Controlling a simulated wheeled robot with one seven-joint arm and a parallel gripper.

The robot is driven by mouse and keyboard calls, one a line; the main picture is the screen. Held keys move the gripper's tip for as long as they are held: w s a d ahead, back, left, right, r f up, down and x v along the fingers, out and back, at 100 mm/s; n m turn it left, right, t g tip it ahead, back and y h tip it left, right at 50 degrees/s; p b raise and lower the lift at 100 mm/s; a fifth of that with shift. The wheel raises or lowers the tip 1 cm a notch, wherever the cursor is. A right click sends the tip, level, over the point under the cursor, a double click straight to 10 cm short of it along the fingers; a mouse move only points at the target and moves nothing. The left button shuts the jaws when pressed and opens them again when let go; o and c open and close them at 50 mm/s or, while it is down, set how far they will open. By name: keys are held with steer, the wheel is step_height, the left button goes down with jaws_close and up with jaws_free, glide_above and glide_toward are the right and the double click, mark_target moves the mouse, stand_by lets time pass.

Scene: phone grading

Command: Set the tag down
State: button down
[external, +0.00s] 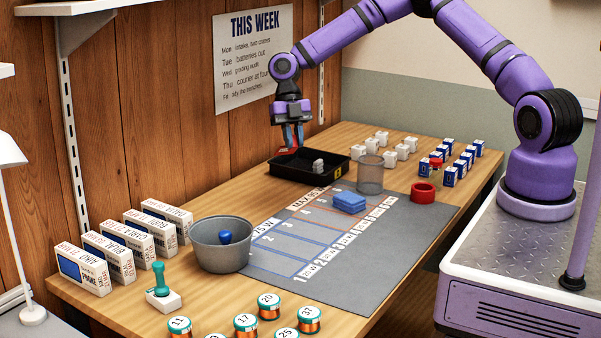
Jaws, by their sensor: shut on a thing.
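My gripper (292,142) points down above the back left part of a black tray (290,178). It is shut on the tag, which is small and mostly covered by the fingers. Red and blue show at the fingertips, and I cannot tell clearly which part is tag and which is finger. The fingertips look to be above the tray's rim, apart from its floor. A small pale grey piece (318,166) lies in the tray towards its right side. The tray has a yellow label (338,169) on its right front corner.
Right of the tray stand a clear cup (370,175), white blocks (403,152), blue-and-white boxes (450,176) and a red ring (423,193). A grey mat (400,230) with a blue block (349,202) lies in front. A grey bowl (221,247) stands front left. A wooden wall is behind.

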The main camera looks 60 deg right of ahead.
steer(key=w+d+r+m+t+y, duration=0.1)
steer(key=w+d+m+t, duration=0.1)
steer(key=w+m+t, duration=0.9)
steer(key=w+d+r+m+t+y, duration=0.1)
steer(key=w+m+t+y, duration=0.1)
steer(key=w+m+t, duration=0.8)
step_height(320, 180, down, 12)
steer(key=s+m+g, duration=0.1)
steer(key=m+g, duration=0.1)
steer(key=shift+s+d+m, duration=0.15)
steer(key=shift+s+m, duration=0.1)
steer(key=shift+m, duration=0.05)
steer(key=shift+f, duration=0.45)
stand_by(0.7)
steer(key=c, duration=1)
jaws_free()
